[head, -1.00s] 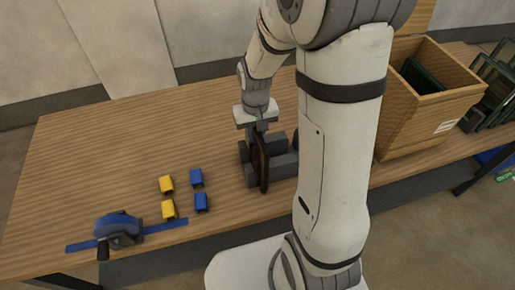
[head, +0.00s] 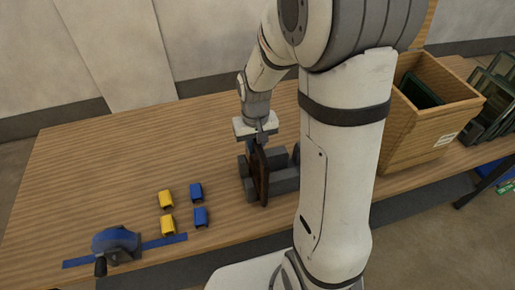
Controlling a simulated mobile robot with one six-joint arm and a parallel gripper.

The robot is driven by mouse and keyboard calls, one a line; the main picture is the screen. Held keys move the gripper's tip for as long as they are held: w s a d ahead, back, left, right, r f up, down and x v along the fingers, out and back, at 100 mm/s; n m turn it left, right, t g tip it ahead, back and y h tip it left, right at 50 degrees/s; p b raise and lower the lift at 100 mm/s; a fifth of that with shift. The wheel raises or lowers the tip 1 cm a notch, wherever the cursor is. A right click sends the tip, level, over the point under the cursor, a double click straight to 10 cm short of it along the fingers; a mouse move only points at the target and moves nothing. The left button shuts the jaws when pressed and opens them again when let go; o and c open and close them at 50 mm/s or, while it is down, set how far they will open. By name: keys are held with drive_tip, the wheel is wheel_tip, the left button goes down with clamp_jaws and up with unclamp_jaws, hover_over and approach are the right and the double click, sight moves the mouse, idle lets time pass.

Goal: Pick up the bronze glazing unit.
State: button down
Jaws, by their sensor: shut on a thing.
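The bronze glazing unit (head: 260,178) is a dark brown, thin upright panel. It stands among dark grey blocks (head: 284,182) of a holder on the wooden table, near the middle of the head view. My gripper (head: 257,142) is above it, pointing down, with its fingers shut on the panel's top edge. The fingertips are small and partly hidden. I cannot tell whether the panel's lower edge is touching the holder or the table. My arm hides the right part of the holder.
Two yellow blocks (head: 167,224) and two blue blocks (head: 201,217) lie left of the holder. A blue-and-grey tool (head: 117,243) sits on a blue strip at the front left. A wooden crate (head: 412,140) holding dark panels stands right. Framed panels (head: 491,105) stand beyond it. The table's back left is clear.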

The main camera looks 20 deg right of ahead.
wheel_tip(320, 180, up, 17)
drive_tip(key=b, duration=0.1)
idle(0.5)
drive_tip(key=shift+s, duration=0.1)
idle(0.4)
